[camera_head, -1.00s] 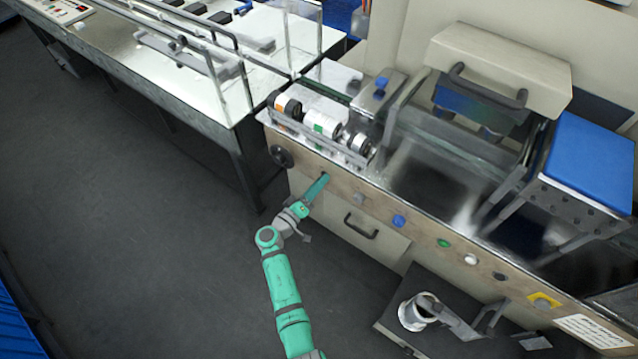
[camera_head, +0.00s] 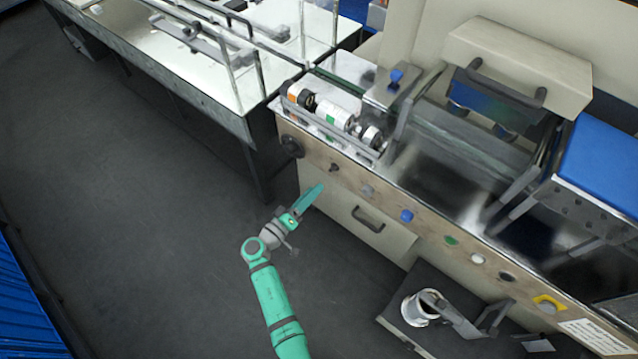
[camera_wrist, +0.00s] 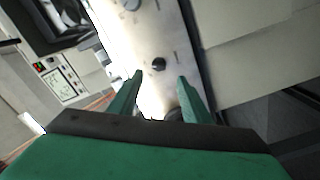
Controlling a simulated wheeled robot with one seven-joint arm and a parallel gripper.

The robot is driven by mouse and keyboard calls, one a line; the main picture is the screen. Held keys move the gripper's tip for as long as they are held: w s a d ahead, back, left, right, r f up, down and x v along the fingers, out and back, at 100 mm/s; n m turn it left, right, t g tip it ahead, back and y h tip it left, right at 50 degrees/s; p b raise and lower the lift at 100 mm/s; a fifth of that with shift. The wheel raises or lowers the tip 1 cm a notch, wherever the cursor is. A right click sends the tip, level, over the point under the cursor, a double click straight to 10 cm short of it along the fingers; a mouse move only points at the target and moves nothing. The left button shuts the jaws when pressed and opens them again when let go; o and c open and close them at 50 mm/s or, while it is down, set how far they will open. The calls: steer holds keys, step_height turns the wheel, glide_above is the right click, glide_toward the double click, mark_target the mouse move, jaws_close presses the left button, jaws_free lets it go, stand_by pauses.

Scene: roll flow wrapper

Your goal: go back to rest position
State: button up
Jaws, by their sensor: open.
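My green arm reaches up from the bottom of the head view, and my gripper (camera_head: 309,197) is in front of the wrapper's front panel (camera_head: 385,191), left of the drawer handle. In the wrist view my gripper (camera_wrist: 160,95) shows two green fingers spread apart with nothing between them. A dark knob (camera_wrist: 158,64) on the panel appears beyond the fingertips, apart from them. In the head view a small dark knob (camera_head: 333,167) sits on the panel above my gripper.
A grey drawer with a dark handle (camera_head: 369,219) is right of my gripper. A low shelf (camera_head: 395,313) bearing a metal roll (camera_head: 416,309) juts out at lower right. A long conveyor table (camera_head: 190,75) stands at upper left. The dark floor (camera_head: 120,220) at left is clear.

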steer(key=shift+v, duration=0.95)
steer(key=s+d+f+g+y, duration=0.3)
steer(key=s+f+y, duration=0.3)
steer(key=s+f, duration=0.9)
steer(key=s+r+y, duration=0.4)
steer(key=s+r, duration=0.1)
steer(key=s, duration=0.7)
steer(key=s+d+r+m+t, duration=0.1)
steer(key=s+r, duration=0.3)
steer(key=r, duration=0.4)
steer(key=s+d+r+m+t, duration=0.1)
steer(key=s+r, duration=0.3)
steer(key=r, duration=0.4)
steer(key=s+d+r+m+t, duration=0.1)
steer(key=s+r, duration=0.3)
steer(key=r, duration=0.5)
steer(key=shift+m+t, duration=0.4)
steer(key=shift+m, duration=0.4)
